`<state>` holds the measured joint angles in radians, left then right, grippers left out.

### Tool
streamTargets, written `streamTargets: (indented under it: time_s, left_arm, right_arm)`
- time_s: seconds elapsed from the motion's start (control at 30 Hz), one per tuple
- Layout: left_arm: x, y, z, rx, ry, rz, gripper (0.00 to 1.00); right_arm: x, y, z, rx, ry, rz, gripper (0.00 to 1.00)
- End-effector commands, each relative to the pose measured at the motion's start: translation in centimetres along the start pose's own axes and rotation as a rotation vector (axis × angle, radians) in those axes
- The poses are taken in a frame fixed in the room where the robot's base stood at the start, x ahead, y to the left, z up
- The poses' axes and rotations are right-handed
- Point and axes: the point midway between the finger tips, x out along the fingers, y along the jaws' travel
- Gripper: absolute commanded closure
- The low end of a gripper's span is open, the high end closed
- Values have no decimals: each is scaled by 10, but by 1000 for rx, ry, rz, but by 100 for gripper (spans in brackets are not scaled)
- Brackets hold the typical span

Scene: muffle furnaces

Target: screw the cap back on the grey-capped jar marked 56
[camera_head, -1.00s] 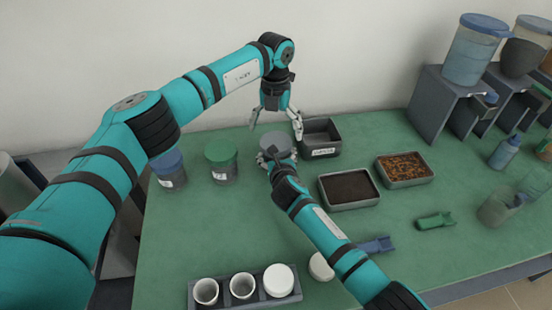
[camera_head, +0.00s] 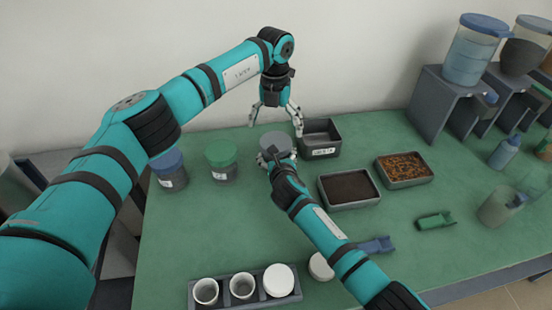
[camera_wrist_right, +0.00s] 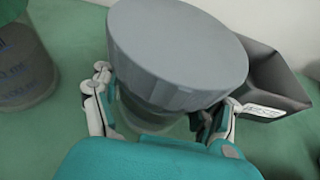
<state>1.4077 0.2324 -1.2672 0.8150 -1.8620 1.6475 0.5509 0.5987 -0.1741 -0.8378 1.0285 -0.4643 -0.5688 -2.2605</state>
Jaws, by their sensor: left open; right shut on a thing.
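The grey cap (camera_head: 276,143) sits on top of the grey-capped jar (camera_wrist_right: 150,113), seen from above in the head view. In the right wrist view the cap (camera_wrist_right: 175,55) looks wide and ribbed and covers the jar's mouth; I cannot tell whether it is tight. The number 56 is not readable. My right gripper (camera_head: 277,158) is shut on the jar, with fingers on both sides below the cap; they also show in the right wrist view (camera_wrist_right: 162,105). My left gripper (camera_head: 276,125) is open and empty, pointing down just above and behind the cap, apart from it.
A blue-capped jar (camera_head: 170,172) and a green-capped jar (camera_head: 222,163) stand to the left. A dark empty bin (camera_head: 321,139) is close on the right, with filled trays (camera_head: 349,203) beyond. A rack with white cups (camera_head: 222,302) is at the front.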

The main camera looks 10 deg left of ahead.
Motion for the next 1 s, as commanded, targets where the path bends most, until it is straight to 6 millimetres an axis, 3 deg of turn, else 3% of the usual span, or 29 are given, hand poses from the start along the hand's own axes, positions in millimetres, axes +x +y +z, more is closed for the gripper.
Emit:
streamTargets:
  time_s: [0.3,0.73,1.0]
  left_arm:
    - [47,0,-1,1,3,0,0]
    - [57,0,0,1,1,0,0]
    - [57,0,0,0,1,0,33]
  right_arm:
    - [0,-1,-2,-1,3,-2,100]
    - [0,-1,-2,-1,3,-2,100]
    - [0,-1,-2,-1,3,-2,100]
